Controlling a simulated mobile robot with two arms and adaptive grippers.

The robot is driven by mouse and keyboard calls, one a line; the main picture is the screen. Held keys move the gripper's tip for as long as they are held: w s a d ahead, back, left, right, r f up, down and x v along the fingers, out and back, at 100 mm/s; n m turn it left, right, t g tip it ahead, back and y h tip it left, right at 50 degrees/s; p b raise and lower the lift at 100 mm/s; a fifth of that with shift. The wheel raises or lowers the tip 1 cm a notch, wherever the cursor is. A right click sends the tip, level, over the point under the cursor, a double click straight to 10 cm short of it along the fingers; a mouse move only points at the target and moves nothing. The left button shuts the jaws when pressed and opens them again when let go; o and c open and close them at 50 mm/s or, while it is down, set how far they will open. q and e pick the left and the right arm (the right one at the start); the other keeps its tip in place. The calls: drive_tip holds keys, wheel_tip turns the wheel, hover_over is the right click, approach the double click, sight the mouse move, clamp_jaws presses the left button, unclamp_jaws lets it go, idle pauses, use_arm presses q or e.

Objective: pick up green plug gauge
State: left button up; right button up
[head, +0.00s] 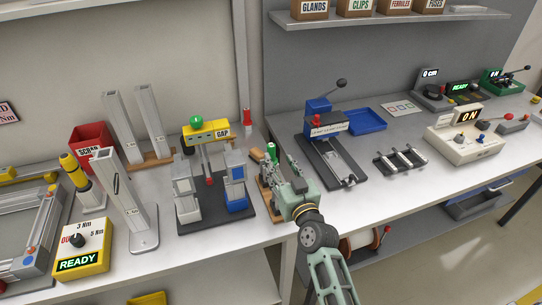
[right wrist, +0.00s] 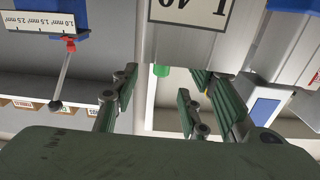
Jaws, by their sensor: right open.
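The green plug gauge (head: 271,153) stands upright on a small wooden base (head: 262,191), just beyond the fingers of my right gripper (head: 277,174). The gripper partly covers the base. In the right wrist view a small green end (right wrist: 161,70) shows between the open fingers (right wrist: 158,100), below a grey block labelled 1.40 (right wrist: 190,28). The fingers are apart and nothing is held. Whether they touch the gauge cannot be told. My left gripper is not in view.
Left of the gripper is the GAP station (head: 207,133) with its dark base and uprights. Right of it stands a blue lever press (head: 320,117) with a dark rail. A red cylinder (head: 247,117) stands behind. The bench between gripper and press is narrow.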

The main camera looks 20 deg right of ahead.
sight(273, 153)
drive_tip(key=w, duration=0.3)
drive_tip(key=w+p, duration=0.1)
drive_tip(key=w, duration=0.1)
drive_tip(key=shift+a, duration=0.25)
clamp_jaws()
